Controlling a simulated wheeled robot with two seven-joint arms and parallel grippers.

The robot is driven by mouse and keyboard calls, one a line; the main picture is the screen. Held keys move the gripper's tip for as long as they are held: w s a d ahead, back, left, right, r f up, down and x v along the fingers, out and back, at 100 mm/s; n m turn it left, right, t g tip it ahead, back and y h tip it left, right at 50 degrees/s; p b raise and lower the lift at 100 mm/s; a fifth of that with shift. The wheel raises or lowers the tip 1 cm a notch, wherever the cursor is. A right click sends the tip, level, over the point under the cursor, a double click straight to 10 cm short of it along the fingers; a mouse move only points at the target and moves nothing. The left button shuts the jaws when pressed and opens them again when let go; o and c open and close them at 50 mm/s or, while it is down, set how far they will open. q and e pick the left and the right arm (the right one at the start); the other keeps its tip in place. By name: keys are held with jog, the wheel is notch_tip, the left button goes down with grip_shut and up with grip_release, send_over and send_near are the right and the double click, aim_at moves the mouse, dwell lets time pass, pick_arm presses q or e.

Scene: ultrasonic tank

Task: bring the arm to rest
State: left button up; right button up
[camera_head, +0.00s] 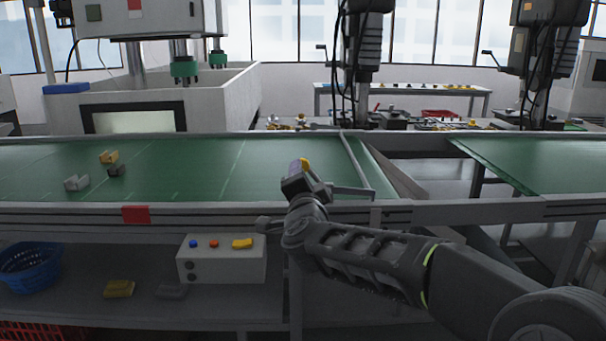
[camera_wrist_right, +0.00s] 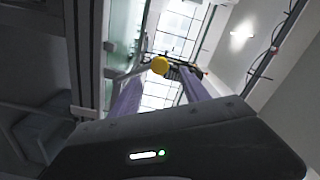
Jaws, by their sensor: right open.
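My right arm (camera_head: 375,265) comes in from the lower right of the head view and reaches up to the front edge of the green conveyor belt (camera_head: 200,180). My right gripper (camera_head: 312,184) is in front of the belt's right part. In the right wrist view its two purple fingers (camera_wrist_right: 160,88) stand apart, open. A round yellow thing (camera_wrist_right: 160,65) shows between them, beyond the tips. Yellow (camera_head: 304,163) also shows at the gripper's tip in the head view; I cannot tell whether they touch. My left gripper is not in view.
Small yellow (camera_head: 108,157), grey (camera_head: 76,183) and dark (camera_head: 117,170) blocks lie on the belt's left part. Below are a button box (camera_head: 222,260) and a blue basket (camera_head: 30,267). A white tank (camera_head: 235,95) stands behind the belt. The belt's middle is clear.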

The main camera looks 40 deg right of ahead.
jog(key=shift+s+a, duration=0.15)
jog(key=shift+s, duration=0.05)
jog(key=shift+a, duration=0.1)
dwell(0.4)
